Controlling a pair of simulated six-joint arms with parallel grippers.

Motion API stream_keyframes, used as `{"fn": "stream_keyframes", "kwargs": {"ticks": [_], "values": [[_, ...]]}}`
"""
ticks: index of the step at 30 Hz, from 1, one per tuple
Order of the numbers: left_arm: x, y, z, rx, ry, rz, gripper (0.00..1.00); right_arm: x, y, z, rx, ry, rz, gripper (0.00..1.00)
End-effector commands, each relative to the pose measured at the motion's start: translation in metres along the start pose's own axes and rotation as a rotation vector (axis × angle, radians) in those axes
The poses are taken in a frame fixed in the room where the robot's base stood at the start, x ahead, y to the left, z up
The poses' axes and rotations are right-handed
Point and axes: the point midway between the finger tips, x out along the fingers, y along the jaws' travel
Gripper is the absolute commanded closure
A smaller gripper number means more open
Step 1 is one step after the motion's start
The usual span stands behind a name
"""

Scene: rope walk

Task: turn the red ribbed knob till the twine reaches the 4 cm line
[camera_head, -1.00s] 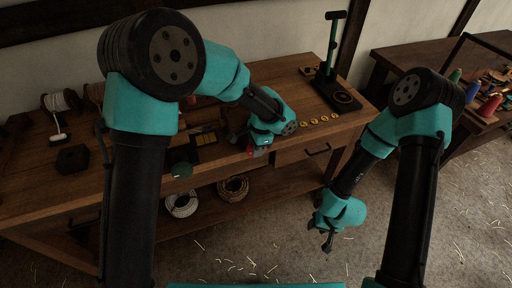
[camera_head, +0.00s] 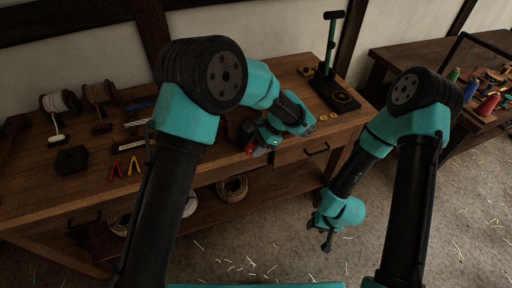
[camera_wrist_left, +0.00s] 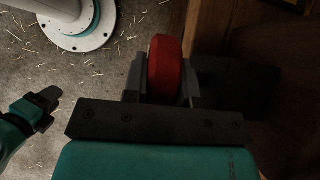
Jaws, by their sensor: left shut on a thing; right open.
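The red ribbed knob (camera_head: 252,148) shows at the front edge of the workbench in the head view, partly covered by my left gripper (camera_head: 256,141). In the left wrist view the red knob (camera_wrist_left: 165,66) stands between the two dark fingers of my left gripper (camera_wrist_left: 162,84), which is shut on it. I cannot make out its ribs. My right gripper (camera_head: 327,238) hangs open and empty over the floor, right of the bench. I cannot make out the twine's end or the 4 cm line; my left arm and gripper cover that area.
On the workbench (camera_head: 60,193) are spools (camera_head: 62,102), a dark block (camera_head: 71,159), red and yellow V-shaped pieces (camera_head: 115,169) and a green-handled stand (camera_head: 331,60). Rope coils (camera_head: 232,188) lie on the lower shelf. A second table (camera_head: 405,58) stands at right.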

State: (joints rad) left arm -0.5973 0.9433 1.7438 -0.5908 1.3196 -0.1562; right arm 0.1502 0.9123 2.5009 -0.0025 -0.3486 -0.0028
Motion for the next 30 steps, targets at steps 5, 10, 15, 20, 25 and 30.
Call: {"fn": "stream_keyframes", "kwargs": {"ticks": [5, 10, 15, 20, 25, 30], "values": [[0.0, 0.0, 0.0, 0.0, 0.001, 0.0, 0.98, 0.0, 0.0, 0.0, 0.0, 0.0, 0.0, 0.57], [0.0, 0.0, 0.0, 0.0, 0.002, 0.0, 0.59, 0.0, 0.0, 0.0, 0.0, 0.0, 0.0, 0.57], [0.0, 0.0, 0.0, 0.0, 0.002, 0.0, 0.49, 0.0, 0.0, 0.0, 0.0, 0.0, 0.0, 0.57], [0.0, 0.0, 0.0, 0.0, 0.002, 0.0, 0.49, 0.0, 0.0, 0.0, 0.0, 0.0, 0.0, 0.57], [-0.007, 0.0, 0.0, 0.0, 0.002, -0.001, 0.49, 0.0, 0.0, 0.0, 0.0, 0.0, 0.0, 0.57], [-0.026, 0.0, 0.0, -0.002, 0.003, -0.002, 0.49, 0.0, 0.0, 0.0, 0.0, 0.0, 0.0, 0.57]]}}
